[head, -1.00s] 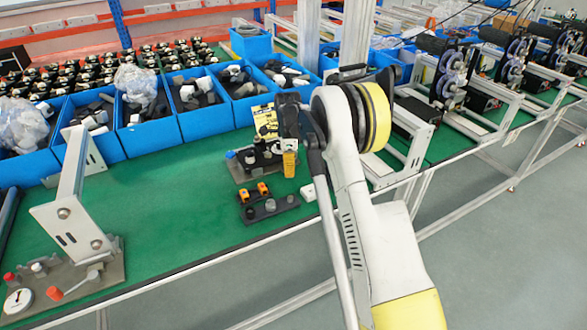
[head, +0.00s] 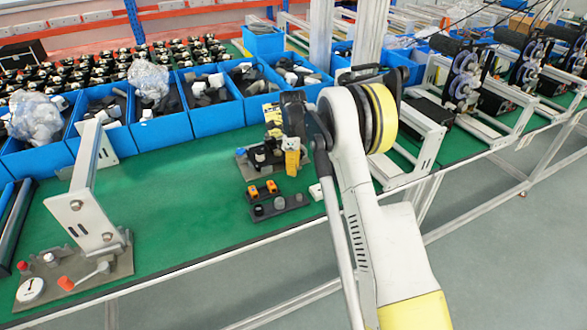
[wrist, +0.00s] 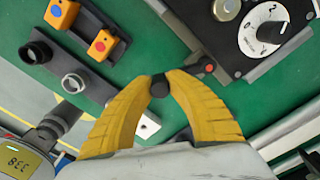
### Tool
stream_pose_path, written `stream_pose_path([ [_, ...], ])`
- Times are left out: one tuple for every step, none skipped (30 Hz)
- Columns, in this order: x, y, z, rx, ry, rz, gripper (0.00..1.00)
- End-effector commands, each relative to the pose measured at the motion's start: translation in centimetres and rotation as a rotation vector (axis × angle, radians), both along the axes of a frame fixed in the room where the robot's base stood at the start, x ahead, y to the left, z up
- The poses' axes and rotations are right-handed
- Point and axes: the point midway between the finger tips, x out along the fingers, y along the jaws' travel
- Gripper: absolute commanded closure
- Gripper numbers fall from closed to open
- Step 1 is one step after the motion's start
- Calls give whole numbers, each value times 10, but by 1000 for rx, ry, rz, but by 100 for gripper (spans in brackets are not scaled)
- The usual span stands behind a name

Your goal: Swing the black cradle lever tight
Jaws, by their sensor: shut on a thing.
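In the wrist view my gripper (wrist: 161,80) has its yellow fingers closed on a round black knob (wrist: 160,90), which appears to be the end of the black cradle lever. The rest of the lever is not clear there. In the head view my gripper (head: 292,160) points down at the right side of the fixture plate (head: 244,166). The arm and fingers hide part of the fixture, and the lever cannot be made out there.
Blue bins (head: 218,117) line the back. A metal bracket with a gauge (head: 30,289) stands at the left. Green mat (head: 185,215) between is clear.

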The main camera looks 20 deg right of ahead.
Motion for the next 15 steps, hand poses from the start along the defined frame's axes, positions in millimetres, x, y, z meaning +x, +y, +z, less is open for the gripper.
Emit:
stream_pose_path([
  [1,1,0,2,-1,1,80],
  [1,1,0,2,-1,1,71],
  [1,1,0,2,-1,1,59],
  [1,1,0,2,-1,2,58],
  [0,1,0,2,-1,1,58],
  [0,1,0,2,-1,1,58],
  [0,1,0,1,-1,1,58],
  [0,1,0,1,-1,1,58],
  [0,1,0,1,-1,1,58],
  [0,1,0,1,-1,1,58],
  [0,0,0,1,-1,1,58],
  [0,0,1,1,-1,1,58],
  [0,0,2,1,-1,1,58],
  [0,0,3,1,-1,1,58],
  [0,0,7,1,-1,1,58],
])
